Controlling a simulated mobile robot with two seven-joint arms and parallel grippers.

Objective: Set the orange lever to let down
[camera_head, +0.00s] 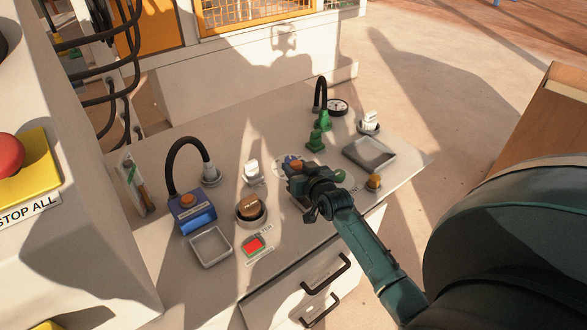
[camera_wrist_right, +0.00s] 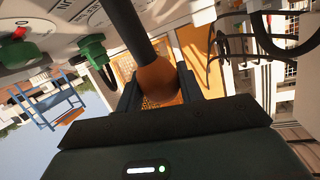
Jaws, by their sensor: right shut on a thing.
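The orange lever's ball knob (camera_wrist_right: 157,80) sits between the two fingers of my right gripper (camera_wrist_right: 158,92) in the right wrist view. Its black rod (camera_wrist_right: 127,28) runs up and left from the knob toward the panel. In the head view my right gripper (camera_head: 296,176) is over the middle of the white bench top, shut on the orange knob (camera_head: 294,164). A round plate with marks lies under it, and the gripper hides much of it and the lever's base. My left gripper is out of view.
Around the gripper stand a green valve (camera_head: 316,138), a small orange-brown knob (camera_head: 374,181), a grey tray (camera_head: 369,153), a white switch (camera_head: 252,172), a brown round button (camera_head: 250,208) and a red button (camera_head: 253,245). A blue box (camera_head: 193,214) with a black hose stands left.

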